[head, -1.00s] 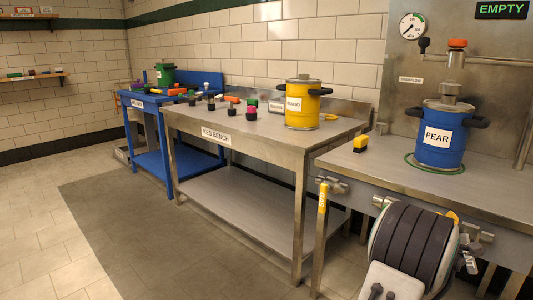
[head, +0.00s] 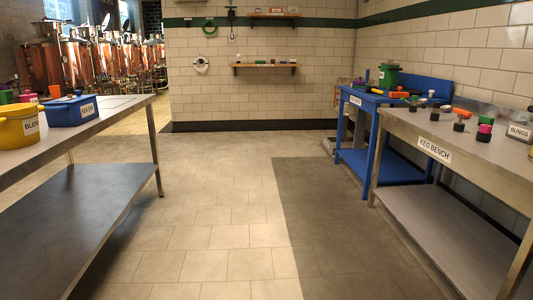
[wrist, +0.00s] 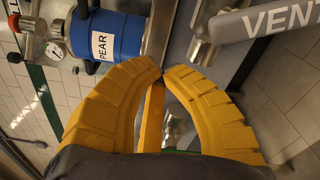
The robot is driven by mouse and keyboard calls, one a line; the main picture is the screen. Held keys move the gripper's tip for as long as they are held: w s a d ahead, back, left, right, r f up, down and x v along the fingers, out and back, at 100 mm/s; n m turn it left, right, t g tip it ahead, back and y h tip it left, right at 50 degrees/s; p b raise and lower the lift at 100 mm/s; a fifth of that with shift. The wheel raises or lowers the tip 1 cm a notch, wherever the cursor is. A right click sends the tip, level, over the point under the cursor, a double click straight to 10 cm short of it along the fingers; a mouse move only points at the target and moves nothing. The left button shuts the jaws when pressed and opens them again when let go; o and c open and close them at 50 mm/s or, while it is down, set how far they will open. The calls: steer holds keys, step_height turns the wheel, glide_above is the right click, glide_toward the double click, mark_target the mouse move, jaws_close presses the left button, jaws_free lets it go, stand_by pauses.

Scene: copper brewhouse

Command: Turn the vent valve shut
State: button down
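In the wrist view, the fingertips of my yellow gripper (wrist: 163,71) are together. A straight yellow lever (wrist: 151,118) shows in the gap between the curved fingers, one end close to the tips. I cannot tell whether the fingers touch it. A grey bar lettered VENT (wrist: 270,19) runs out of the picture at the top right. Silver fittings (wrist: 172,128) show partly behind the right finger. I cannot tell which fitting the lever belongs to. The head view shows neither my gripper nor the valve.
The blue PEAR keg (wrist: 112,38) and a gauge (wrist: 56,49) are close by in the wrist view. In the head view, the steel keg bench (head: 398,128) and a blue bench (head: 362,97) stand right, another table (head: 110,112) left. The floor between is clear.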

steer(key=shift+w+a+f, duration=0.1)
steer(key=shift+w+f, duration=0.15)
steer(key=shift+f, duration=0.1)
stand_by(0.5)
steer(key=shift+s+a, duration=0.15)
steer(key=shift+a, duration=1.35)
steer(key=shift+s+a, duration=0.1)
steer(key=shift+a, duration=1.35)
steer(key=shift+a, duration=0.1)
steer(key=a, duration=0.7)
steer(key=shift+s+a, duration=0.15)
steer(key=shift+s, duration=0.15)
steer(key=c, duration=2)
jaws_free()
steer(key=shift+f, duration=0.3)
jaws_close()
steer(key=d+r, duration=0.1)
steer(key=d, duration=1.2)
steer(key=shift+w+d, duration=0.3)
